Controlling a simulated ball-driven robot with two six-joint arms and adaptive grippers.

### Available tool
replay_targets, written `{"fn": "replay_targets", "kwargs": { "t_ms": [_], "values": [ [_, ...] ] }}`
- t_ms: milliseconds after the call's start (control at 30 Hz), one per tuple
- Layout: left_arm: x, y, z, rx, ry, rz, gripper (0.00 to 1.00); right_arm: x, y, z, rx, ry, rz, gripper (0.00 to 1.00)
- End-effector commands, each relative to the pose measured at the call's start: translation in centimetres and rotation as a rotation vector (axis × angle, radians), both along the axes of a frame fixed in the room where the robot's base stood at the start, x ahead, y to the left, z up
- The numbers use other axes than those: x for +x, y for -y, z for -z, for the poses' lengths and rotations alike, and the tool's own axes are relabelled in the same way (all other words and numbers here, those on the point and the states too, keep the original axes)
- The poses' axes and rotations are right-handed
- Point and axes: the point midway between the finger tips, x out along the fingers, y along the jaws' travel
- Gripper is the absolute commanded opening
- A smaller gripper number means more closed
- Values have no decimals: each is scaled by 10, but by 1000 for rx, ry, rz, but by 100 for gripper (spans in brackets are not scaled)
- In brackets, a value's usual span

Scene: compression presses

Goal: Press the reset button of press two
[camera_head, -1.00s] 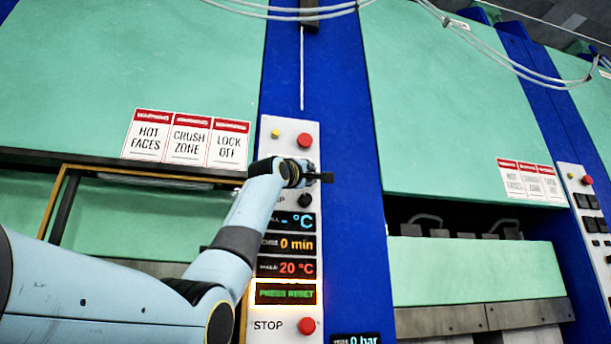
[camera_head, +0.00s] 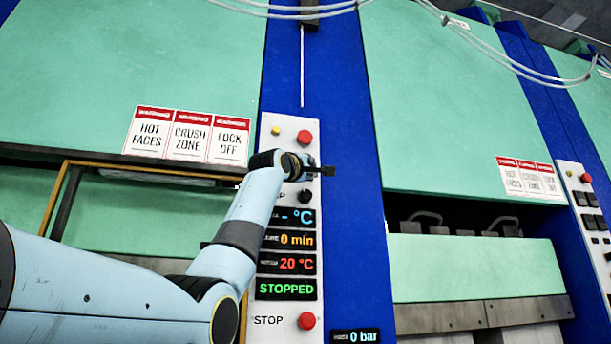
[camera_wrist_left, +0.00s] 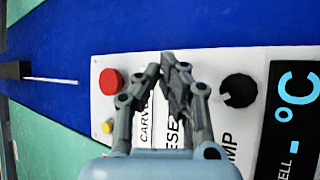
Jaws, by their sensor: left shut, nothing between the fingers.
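A white control panel (camera_head: 290,123) stands on a blue press column. My left gripper (camera_head: 328,171) is shut and empty in front of its upper part. In the left wrist view the shut fingers (camera_wrist_left: 168,62) are over the panel, beside a partly covered label (camera_wrist_left: 172,134) reading "RESE". The reset button itself is hidden behind the gripper. I cannot tell whether the fingers touch the panel. The panel's green display (camera_head: 286,288) reads "STOPPED". No press number is readable. My right gripper is not in view.
The panel also has a red button (camera_head: 304,137) and yellow lamp (camera_head: 276,131) at the top, a black knob (camera_wrist_left: 238,90), and a red STOP button (camera_head: 306,321) at the bottom. Another press panel (camera_head: 565,178) stands at the right edge.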

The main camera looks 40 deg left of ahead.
Motion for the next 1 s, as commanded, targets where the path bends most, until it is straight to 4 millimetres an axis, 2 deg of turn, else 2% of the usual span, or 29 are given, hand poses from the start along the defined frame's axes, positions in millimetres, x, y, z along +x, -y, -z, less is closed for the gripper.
{"fn": "replay_targets", "kwargs": {
  "t_ms": [367, 800, 1000],
  "values": [
    [-2, 3, 0, -1, 0, 1, 0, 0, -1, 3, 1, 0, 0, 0],
    [-28, 34, 2, 0, 1, 3, 0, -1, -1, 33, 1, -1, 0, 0],
    [-34, 40, 1, 0, 0, 1, 0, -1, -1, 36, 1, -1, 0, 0]
  ]
}}
